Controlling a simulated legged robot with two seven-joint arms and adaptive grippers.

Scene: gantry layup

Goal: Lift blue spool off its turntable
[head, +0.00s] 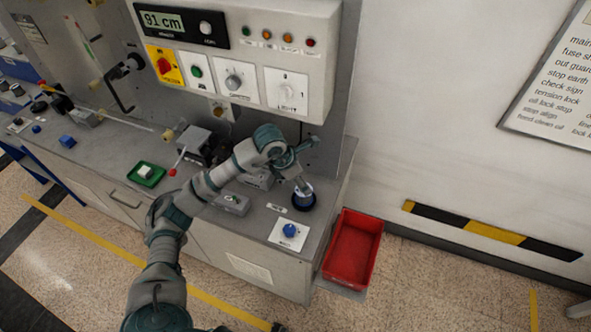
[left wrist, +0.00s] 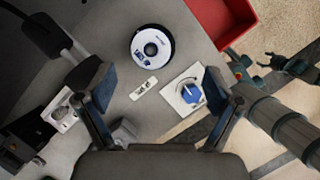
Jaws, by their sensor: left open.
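The blue spool (head: 303,199) sits on the bench top near its right end. In the left wrist view the spool (left wrist: 152,47) shows a pale round top face with a dark blue rim. The turntable under it is hidden. My left gripper (head: 308,166) is above and close to the spool in the head view. In the left wrist view my left gripper (left wrist: 158,82) is open and empty, with the spool beyond its fingertips, roughly centred between them. My right gripper (left wrist: 266,66) shows small at the right of the left wrist view; its jaw state is unclear.
A blue knob (head: 290,230) on a white plate is in front of the spool. A red bin (head: 352,250) stands off the bench's right end. A control panel (head: 235,60) overhangs behind. A green tray (head: 146,174) lies further left.

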